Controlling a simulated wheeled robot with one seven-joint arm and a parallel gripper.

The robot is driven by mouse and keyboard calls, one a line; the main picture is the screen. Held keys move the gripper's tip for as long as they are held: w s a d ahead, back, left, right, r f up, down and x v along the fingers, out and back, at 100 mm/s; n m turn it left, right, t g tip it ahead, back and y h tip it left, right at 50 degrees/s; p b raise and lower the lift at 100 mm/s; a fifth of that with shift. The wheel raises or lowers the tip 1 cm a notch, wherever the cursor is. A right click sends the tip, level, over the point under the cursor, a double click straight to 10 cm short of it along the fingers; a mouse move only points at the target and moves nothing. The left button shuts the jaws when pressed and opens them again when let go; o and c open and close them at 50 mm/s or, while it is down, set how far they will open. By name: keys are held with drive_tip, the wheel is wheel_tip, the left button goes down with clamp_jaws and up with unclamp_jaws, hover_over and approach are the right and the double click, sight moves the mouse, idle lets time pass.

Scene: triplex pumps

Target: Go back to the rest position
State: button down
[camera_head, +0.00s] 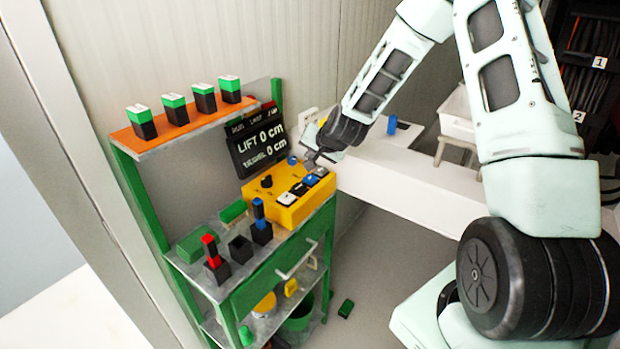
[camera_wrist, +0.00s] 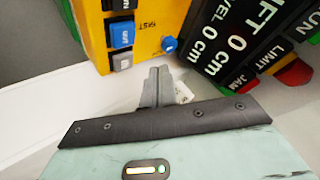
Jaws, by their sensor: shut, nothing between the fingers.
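My gripper (camera_head: 322,155) is at the end of my arm, just behind and above the right end of the yellow control box (camera_head: 292,213). In the wrist view my gripper (camera_wrist: 158,72) has its fingers together with nothing between them. The yellow box (camera_wrist: 160,14) is close ahead there, with blue and dark buttons and a blue knob (camera_wrist: 169,45). The fingertips look near the box's edge; I cannot tell whether they touch it.
The black display (camera_head: 257,143) reading "LIFT 0 cm" stands behind the box. The green shelf cart (camera_head: 262,277) carries red and blue handled items in black holders. Several green-black blocks stand on its orange top shelf (camera_head: 190,128). A white table (camera_head: 400,184) lies right of my gripper.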

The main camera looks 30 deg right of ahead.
idle(0.3)
drive_tip(key=s+a+r+n+g+y, duration=0.1)
drive_tip(key=s+a+r+n+g, duration=0.15)
drive_tip(key=s+a, duration=0.4)
drive_tip(key=s+a+r+n+g+y+b, duration=0.1)
drive_tip(key=s+a+n, duration=0.25)
drive_tip(key=a, duration=0.65)
drive_tip(key=s+a+r+n+g+y, duration=0.2)
drive_tip(key=s+a+n, duration=0.25)
drive_tip(key=a, duration=0.35)
drive_tip(key=s+a+r+n+g+h, duration=0.1)
drive_tip(key=s+a+n+g, duration=0.1)
drive_tip(key=s, duration=1)
drive_tip(key=s+a+r+n+g+h+b, duration=0.1)
drive_tip(key=s+n, duration=0.4)
drive_tip(key=s, duration=0.6)
drive_tip(key=shift+s+a+r+g+h, duration=0.35)
drive_tip(key=shift+a+r+h, duration=0.05)
drive_tip(key=shift+a, duration=0.1)
